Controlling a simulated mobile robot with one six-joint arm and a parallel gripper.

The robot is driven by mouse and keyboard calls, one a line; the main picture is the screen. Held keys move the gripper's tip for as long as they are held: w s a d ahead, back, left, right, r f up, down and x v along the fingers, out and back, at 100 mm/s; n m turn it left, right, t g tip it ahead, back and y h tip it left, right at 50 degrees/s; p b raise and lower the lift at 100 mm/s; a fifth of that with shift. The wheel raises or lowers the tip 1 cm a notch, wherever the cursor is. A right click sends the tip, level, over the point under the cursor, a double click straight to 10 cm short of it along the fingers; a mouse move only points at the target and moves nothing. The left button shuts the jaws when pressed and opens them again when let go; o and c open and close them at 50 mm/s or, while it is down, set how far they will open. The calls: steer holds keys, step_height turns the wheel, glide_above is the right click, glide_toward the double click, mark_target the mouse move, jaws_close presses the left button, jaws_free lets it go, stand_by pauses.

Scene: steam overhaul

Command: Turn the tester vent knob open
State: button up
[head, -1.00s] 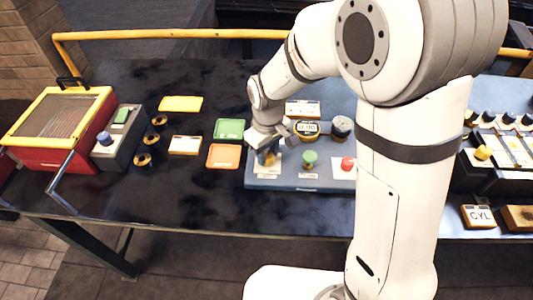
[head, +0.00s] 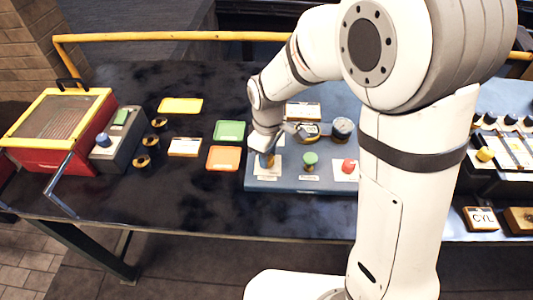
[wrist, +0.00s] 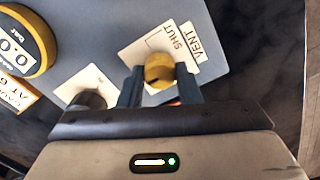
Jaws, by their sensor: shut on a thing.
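The tester vent knob (wrist: 159,68) is a round yellow knob with a dark pointer mark, on a white plate (wrist: 188,40) lettered SHUT and VENT in the wrist view. My gripper (wrist: 160,84) is shut on the knob, with one dark finger on each side. In the head view my gripper (head: 267,158) points down at the front left of the blue tester panel (head: 290,185) and mostly hides the knob. The side of the knob under my gripper cannot be seen.
A green knob (head: 310,159) and a red knob (head: 348,166) stand to the right on the panel. Orange (head: 223,158) and green (head: 229,131) trays lie left of the panel. The dark bench is clear in front of them.

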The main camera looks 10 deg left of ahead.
steer(key=o, duration=1)
steer(key=shift+c, duration=0.2)
step_height(320, 180, up, 8)
steer(key=shift+f, duration=0.1)
steer(key=s+d+r+m+t, duration=0.1)
steer(key=s+d+r+m, duration=0.1)
steer(key=s+d+m, duration=0.4)
steer(key=s+d+r+m+t, duration=0.1)
steer(key=s+d+r+m, duration=0.2)
steer(key=s+d+m, duration=0.4)
steer(key=d, duration=0.7)
steer(key=shift+d+t, duration=0.4)
